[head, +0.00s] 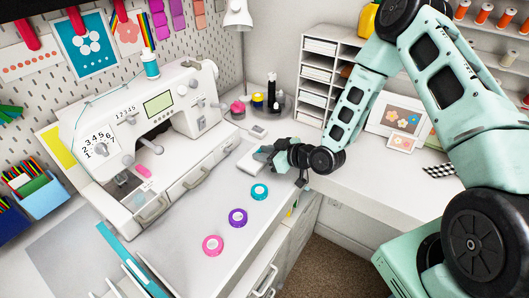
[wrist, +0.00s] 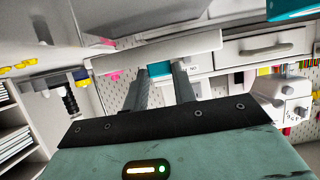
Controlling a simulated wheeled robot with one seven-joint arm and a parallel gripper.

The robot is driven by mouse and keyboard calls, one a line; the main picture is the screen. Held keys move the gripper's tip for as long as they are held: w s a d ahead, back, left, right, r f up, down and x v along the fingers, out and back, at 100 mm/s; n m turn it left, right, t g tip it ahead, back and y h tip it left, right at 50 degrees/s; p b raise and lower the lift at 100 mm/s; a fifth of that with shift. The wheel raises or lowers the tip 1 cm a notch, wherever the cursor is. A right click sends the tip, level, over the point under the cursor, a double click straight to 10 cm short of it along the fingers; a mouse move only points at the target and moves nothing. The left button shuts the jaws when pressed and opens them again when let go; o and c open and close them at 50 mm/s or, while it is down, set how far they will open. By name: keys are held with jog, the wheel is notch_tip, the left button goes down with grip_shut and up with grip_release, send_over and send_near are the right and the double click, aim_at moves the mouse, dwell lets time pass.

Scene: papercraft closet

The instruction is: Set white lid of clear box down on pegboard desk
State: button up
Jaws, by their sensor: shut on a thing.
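My gripper (head: 263,153) is over the white desk (head: 206,211) below the pegboard (head: 99,40), near the inner corner. It is shut on a flat white piece, the white lid (head: 250,163), which shows just left of and below the fingers. In the wrist view the lid (wrist: 150,52) is a pale slab across the fingertips of my gripper (wrist: 160,88). I cannot tell whether the lid touches the desk. I cannot make out the clear box.
A teal tape roll (head: 259,192), a purple one (head: 238,218) and a pink one (head: 213,245) lie in front. A sewing machine (head: 150,120) stands left. White paper shelves (head: 318,75) stand at the back.

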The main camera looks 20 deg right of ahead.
jog(key=shift+f+b, duration=0.5)
jog(key=shift+f, duration=0.05)
jog(key=o, duration=1)
